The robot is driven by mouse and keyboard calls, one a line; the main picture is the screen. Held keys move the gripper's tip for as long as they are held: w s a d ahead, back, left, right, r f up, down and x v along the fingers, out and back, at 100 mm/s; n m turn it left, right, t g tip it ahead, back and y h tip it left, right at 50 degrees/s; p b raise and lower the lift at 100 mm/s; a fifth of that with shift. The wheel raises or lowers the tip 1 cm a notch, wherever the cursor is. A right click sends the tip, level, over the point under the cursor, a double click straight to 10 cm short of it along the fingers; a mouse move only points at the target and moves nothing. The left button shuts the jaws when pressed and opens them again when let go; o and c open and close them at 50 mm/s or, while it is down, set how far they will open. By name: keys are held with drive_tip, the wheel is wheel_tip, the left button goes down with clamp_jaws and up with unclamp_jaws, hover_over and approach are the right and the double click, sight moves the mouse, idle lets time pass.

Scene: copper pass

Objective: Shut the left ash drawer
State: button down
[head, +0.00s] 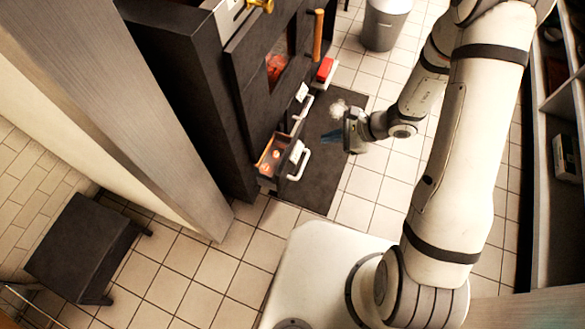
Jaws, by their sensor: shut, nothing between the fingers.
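The stove (258,50) is dark and stands upper middle in the head view, with low drawers at its foot. The nearer one, which I take to be the left ash drawer (269,157), is pulled out. Its open top shows ash and a few glowing bits. A white bar handle (299,161) is on its front. A second white handle (303,107) is just beyond it; I cannot tell how far that drawer is out. My gripper (347,134) is shut and empty, to the right of the drawer handles and apart from them, above the dark mat.
The dark mat (322,177) lies before the stove. A red object (325,70) sits beyond the drawers. A grey bin (384,24) stands at the back. A dark stool (82,247) is at lower left, shelves (543,190) at right. Tiled floor near the mat is clear.

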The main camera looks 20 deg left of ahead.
wheel_tip(320, 180, down, 17)
drive_tip(key=s+m+t+b, duration=0.1)
drive_tip(key=m+b, duration=0.3)
drive_tip(key=m, duration=0.1)
drive_tip(key=shift+h, duration=0.4)
drive_tip(key=shift+w+a+r+b+x, duration=0.1)
drive_tip(key=shift+a+r+b+x, duration=0.35)
drive_tip(key=shift+x, duration=1.65)
drive_tip(key=shift+w+a+r+b+x, duration=0.15)
drive_tip(key=shift+b+x, duration=0.45)
drive_tip(key=shift+x, duration=1.5)
drive_tip(key=shift+a+r+b+x, duration=0.4)
drive_tip(key=shift+b+x, duration=0.1)
drive_tip(key=shift+x, duration=1.6)
